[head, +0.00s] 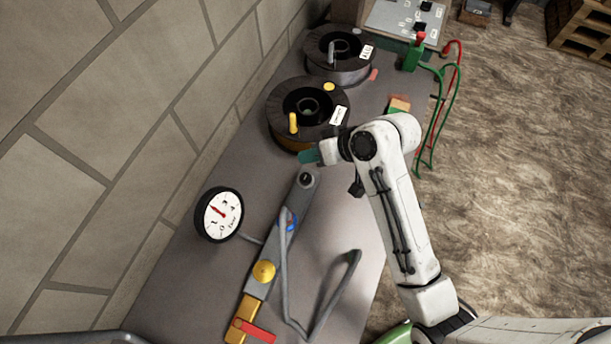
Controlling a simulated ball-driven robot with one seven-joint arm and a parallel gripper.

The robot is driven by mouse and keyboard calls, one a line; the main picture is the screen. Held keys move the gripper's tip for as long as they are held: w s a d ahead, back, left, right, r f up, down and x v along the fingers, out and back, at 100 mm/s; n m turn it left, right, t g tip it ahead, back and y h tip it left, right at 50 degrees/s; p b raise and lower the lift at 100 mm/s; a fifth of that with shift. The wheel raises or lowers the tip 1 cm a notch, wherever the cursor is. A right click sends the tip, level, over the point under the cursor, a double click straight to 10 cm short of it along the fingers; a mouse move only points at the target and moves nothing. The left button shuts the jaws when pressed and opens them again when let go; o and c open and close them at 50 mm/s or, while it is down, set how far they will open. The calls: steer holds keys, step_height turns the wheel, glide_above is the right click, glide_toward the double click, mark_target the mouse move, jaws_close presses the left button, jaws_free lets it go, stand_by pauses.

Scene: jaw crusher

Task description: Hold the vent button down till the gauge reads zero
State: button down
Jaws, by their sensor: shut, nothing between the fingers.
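The pressure gauge (219,214) has a white dial in a black rim and stands at the left of the grey bench. Its red needle points to the upper left of the dial; the small numerals are hard to read for certain. A grey bar-shaped fitting (277,247) lies to the right of it. The bar carries a round dark-centred cap (306,179) at its far end, a blue ring and a brass knob (264,272). I cannot tell for certain which is the vent button. My gripper (309,157), with teal fingertips, is shut and empty just beyond the far cap, seemingly apart from it.
A red lever (258,331) sits at the bar's near end. A bent grey rod (320,310) lies to the right. Two dark spools (286,101) (324,63) stand behind my gripper. A block wall (110,130) borders the bench on the left. Cables (452,100) hang at the right edge.

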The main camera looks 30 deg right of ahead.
steer(key=b, duration=0.5)
glide_above(310, 178)
step_height(310, 178, down, 5)
steer(key=shift+w+r, duration=0.1)
steer(key=shift+f+b, duration=0.3)
steer(key=shift+f, duration=0.75)
steer(key=shift+f, duration=0.15)
stand_by(0.6)
steer(key=shift+f, duration=0.25)
steer(key=shift+f, duration=0.55)
stand_by(0.8)
stand_by(2.9)
steer(key=shift+r+p, duration=0.9)
steer(key=shift+r, duration=0.1)
